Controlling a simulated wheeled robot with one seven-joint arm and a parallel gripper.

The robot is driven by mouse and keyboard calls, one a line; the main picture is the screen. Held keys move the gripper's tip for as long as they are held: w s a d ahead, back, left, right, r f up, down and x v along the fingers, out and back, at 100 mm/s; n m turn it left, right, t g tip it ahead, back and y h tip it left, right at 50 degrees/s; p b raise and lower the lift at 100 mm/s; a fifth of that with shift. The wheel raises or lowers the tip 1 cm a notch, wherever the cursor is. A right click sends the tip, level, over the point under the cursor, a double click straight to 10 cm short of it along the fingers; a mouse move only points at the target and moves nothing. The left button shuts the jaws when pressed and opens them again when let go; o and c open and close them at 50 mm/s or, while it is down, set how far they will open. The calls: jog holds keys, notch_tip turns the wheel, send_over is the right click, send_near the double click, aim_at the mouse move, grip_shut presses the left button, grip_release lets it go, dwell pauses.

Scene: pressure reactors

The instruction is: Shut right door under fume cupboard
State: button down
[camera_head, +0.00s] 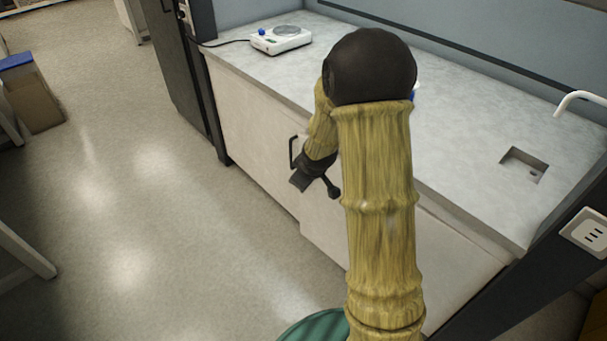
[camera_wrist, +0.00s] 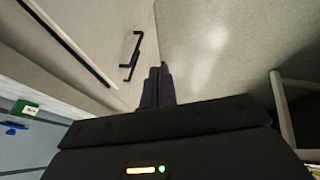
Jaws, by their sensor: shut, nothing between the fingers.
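The pale right door (camera_head: 450,270) under the fume cupboard is partly hidden behind my arm in the head view. Its lower left corner appears to stand out a little from the left door (camera_head: 250,135); how far it is open is not clear. The right door's handle is not visible. A black bar handle (camera_head: 293,152) is on the left door, just left of my gripper (camera_head: 315,187). My gripper is shut and empty in front of the doors, pointing down toward the floor. The wrist view shows my closed fingers (camera_wrist: 157,87) beside a black handle (camera_wrist: 132,57), apart from it.
The counter (camera_head: 470,130) above has a white hotplate (camera_head: 283,41) at the far left and a small sink (camera_head: 523,165) at the right. The floor (camera_head: 130,200) left of the doors is open. A box (camera_head: 32,95) stands at the far left.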

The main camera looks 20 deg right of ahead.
jog(key=s+a+r+m+g, duration=0.1)
jog(key=s+a+r+m, duration=0.1)
jog(key=s, duration=0.8)
jog(key=s+a+r+m+g, duration=0.2)
jog(key=s+r+m, duration=0.3)
jog(key=s, duration=0.6)
jog(key=shift+a, duration=0.3)
jog(key=shift+w, duration=0.1)
